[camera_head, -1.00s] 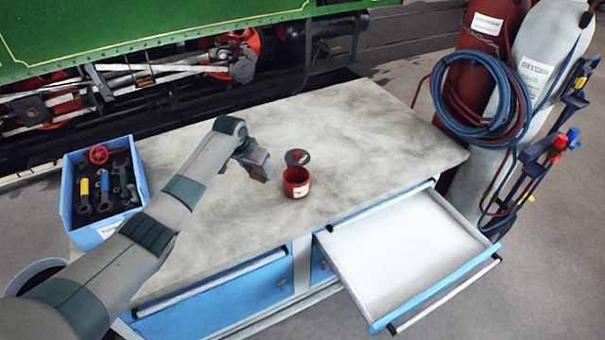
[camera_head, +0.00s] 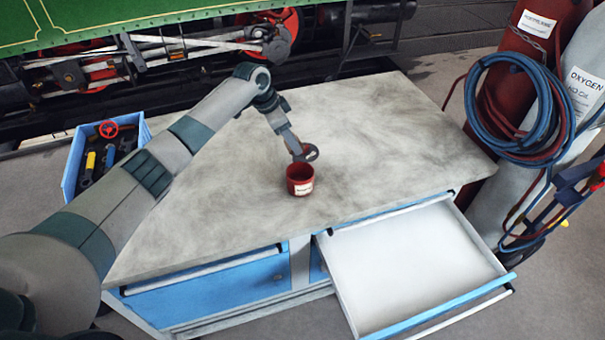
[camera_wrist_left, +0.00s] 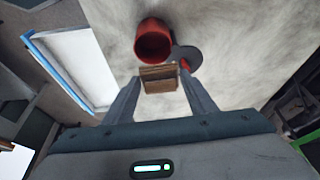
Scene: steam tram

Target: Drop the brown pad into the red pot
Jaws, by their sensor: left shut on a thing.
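The red pot (camera_head: 300,181) stands upright and open on the worktop, with a white label on its side. It also shows in the left wrist view (camera_wrist_left: 152,42). A dark round lid (camera_head: 311,153) lies behind the pot, partly hidden by my gripper. My left gripper (camera_head: 301,156) is just behind the pot in the head view. In the left wrist view it is shut on the brown pad (camera_wrist_left: 159,79), held between the fingertips close to the pot's rim. The pad is hidden or too small to make out in the head view. My right gripper is not in view.
The grey worktop (camera_head: 390,140) is otherwise clear. A white-lined drawer (camera_head: 410,265) stands open at the front right. A blue tool crate (camera_head: 72,165) sits at the left. Gas cylinders with coiled hoses (camera_head: 520,110) stand at the right.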

